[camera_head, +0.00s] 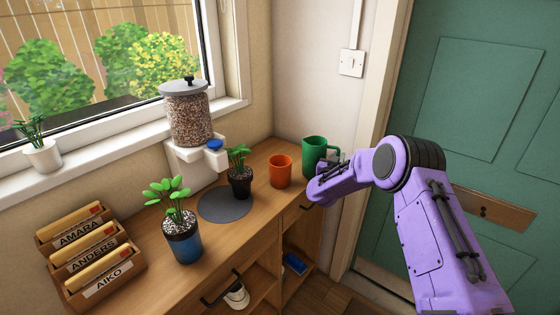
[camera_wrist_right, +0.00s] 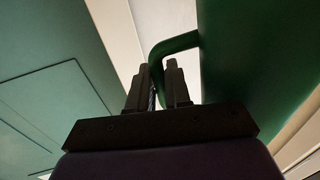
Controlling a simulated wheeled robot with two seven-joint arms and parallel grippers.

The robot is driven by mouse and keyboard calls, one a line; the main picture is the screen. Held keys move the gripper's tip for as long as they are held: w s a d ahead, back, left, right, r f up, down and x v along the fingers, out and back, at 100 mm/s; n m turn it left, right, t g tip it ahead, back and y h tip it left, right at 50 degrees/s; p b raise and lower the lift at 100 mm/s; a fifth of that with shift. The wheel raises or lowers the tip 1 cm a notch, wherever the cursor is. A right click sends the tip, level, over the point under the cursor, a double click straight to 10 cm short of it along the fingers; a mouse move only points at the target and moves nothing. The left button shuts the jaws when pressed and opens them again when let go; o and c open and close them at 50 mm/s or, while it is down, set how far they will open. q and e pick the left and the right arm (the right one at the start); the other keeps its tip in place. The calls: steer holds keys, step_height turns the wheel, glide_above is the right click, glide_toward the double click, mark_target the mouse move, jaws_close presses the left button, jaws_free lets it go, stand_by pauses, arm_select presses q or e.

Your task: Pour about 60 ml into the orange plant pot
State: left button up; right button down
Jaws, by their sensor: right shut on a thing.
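The orange plant pot (camera_head: 280,171) stands upright on the wooden counter; I see no plant in it. A green mug-like jug (camera_head: 313,152) stands just right of and behind it, upright. Its contents cannot be seen. My right gripper (camera_head: 336,163) comes in from the right and is shut on the jug's handle. In the right wrist view, the gripper fingers (camera_wrist_right: 158,80) close on the green handle (camera_wrist_right: 178,43), with the jug's wall (camera_wrist_right: 250,55) on the right. My left gripper is not in view.
Left of the pot are a small dark potted plant (camera_head: 240,182), a grey round mat (camera_head: 224,206), a blue potted plant (camera_head: 183,240) and a dispenser (camera_head: 188,115). A name-labelled wooden rack (camera_head: 140,268) is at the left. A green door (camera_head: 470,110) is behind my arm.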

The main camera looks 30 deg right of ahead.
steer(key=shift+w+a+r, duration=0.1)
steer(key=shift+r, duration=0.15)
steer(key=a+r+n+t+b, duration=0.1)
steer(key=a+r+n+t, duration=0.2)
steer(key=r+n+t, duration=0.2)
steer(key=w+a+r+n+t+b, duration=0.1)
steer(key=a+r+n+t, duration=0.3)
steer(key=n, duration=0.7)
steer(key=shift+w+a+r+t+y, duration=0.2)
steer(key=shift+r+t+y, duration=0.3)
steer(key=shift+t, duration=0.5)
steer(key=shift+a+r+n+t+y, duration=0.35)
steer(key=shift+r+n+t+y, duration=0.2)
steer(key=shift+n, duration=0.45)
steer(key=shift+a+n+y, duration=0.2)
steer(key=shift+n+y, duration=0.05)
steer(key=shift+n, duration=0.05)
steer(key=shift+a+r+t, duration=0.1)
steer(key=shift+t, duration=0.15)
